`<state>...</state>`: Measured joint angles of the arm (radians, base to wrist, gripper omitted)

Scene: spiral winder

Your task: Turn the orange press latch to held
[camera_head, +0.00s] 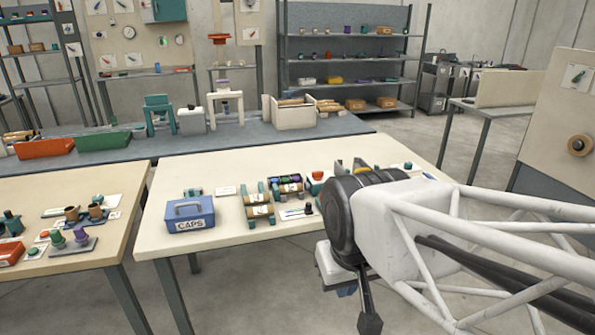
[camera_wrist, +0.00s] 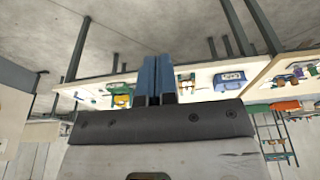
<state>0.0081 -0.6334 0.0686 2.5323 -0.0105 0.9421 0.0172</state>
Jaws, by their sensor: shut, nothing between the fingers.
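My gripper (camera_wrist: 156,58) shows in the wrist view as two blue fingers side by side, shut and empty. They point toward the front edge of the light table and touch nothing that I can make out. In the head view my arm comes in from the right, over the table's right front edge, and hides its right part. A small orange-red piece (camera_head: 317,176) sits on the table just left of my arm. I cannot tell whether it is the press latch, or how a latch is turned.
A blue CAPS box (camera_head: 190,215) stands at the table's left front; it also shows in the wrist view (camera_wrist: 229,79). Brown rolls (camera_head: 259,211) in teal holders lie mid-table. Another table (camera_head: 110,175) stands left. A grey bench (camera_head: 250,137) with bins stands behind.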

